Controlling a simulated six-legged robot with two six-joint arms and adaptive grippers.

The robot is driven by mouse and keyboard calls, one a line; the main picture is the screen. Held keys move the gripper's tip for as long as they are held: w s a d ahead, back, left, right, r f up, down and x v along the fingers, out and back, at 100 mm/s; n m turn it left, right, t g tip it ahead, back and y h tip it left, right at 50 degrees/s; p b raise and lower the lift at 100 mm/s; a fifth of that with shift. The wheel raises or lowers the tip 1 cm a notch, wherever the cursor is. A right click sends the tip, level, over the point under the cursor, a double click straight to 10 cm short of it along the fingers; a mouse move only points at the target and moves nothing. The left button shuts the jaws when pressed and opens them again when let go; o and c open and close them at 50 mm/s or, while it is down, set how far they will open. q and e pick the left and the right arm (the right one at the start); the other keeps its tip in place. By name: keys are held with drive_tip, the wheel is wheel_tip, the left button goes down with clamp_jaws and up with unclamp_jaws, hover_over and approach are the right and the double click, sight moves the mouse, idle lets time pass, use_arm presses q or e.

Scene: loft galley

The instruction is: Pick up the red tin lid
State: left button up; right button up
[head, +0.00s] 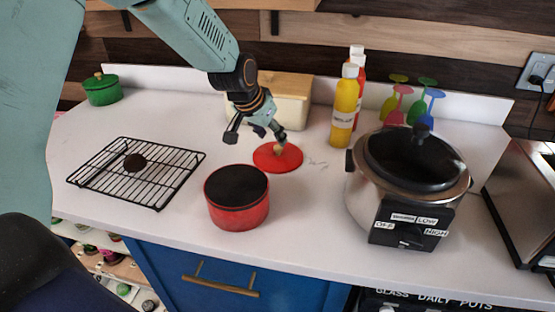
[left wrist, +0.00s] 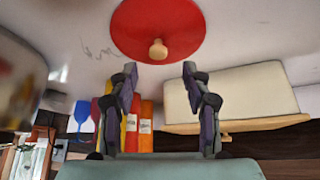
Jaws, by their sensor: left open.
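The red tin lid (head: 290,161) lies flat on the white counter, with a small wooden knob (head: 279,149) on top. My left gripper (head: 257,138) is open above and just behind the lid, its fingers pointing down and apart. It partly covers the lid's far edge. In the left wrist view the lid (left wrist: 160,20) and its knob (left wrist: 158,49) show beyond the open fingertips (left wrist: 158,70), near the midline between them, with nothing held. The red pot (head: 238,214), dark on top, stands in front and left of the lid. My right gripper is not in view.
A black wire rack (head: 165,160) lies at left, with a green pot (head: 102,91) behind. A cream box (head: 291,103), yellow bottle (head: 344,108) and coloured glasses (head: 397,103) stand along the back. A slow cooker (head: 410,185) stands at right. The counter's front strip is clear.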

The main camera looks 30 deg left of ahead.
sight(278, 146)
use_arm(q)
drive_tip(key=shift+w+d+f, duration=0.2)
drive_tip(key=shift+f, duration=0.05)
drive_tip(key=shift+d+f, duration=0.15)
drive_tip(key=shift+d, duration=0.05)
drive_tip(key=x, duration=0.1)
drive_tip(key=b+x, duration=0.1)
drive_tip(key=x, duration=0.2)
drive_tip(key=shift+s+a+f+b, duration=0.1)
drive_tip(key=shift+a+b, duration=0.3)
drive_tip(key=shift+w+f, duration=0.2)
drive_tip(key=shift+w, duration=0.1)
drive_tip(key=shift+w+d, duration=0.1)
drive_tip(key=shift+d, duration=0.05)
drive_tip(key=shift+d+r, duration=0.1)
drive_tip(key=shift+r, duration=0.1)
drive_tip(key=shift+s+r, duration=0.3)
drive_tip(key=shift+s, duration=0.3)
drive_tip(key=shift+c, duration=2.2)
drive_tip(key=shift+w+f, duration=0.2)
drive_tip(key=shift+c, duration=0.8)
drive_tip(key=shift+w+f, duration=0.15)
drive_tip(key=shift+w, duration=0.05)
drive_tip(key=shift+c, duration=1.5)
clamp_jaws()
drive_tip(key=shift+s, duration=0.25)
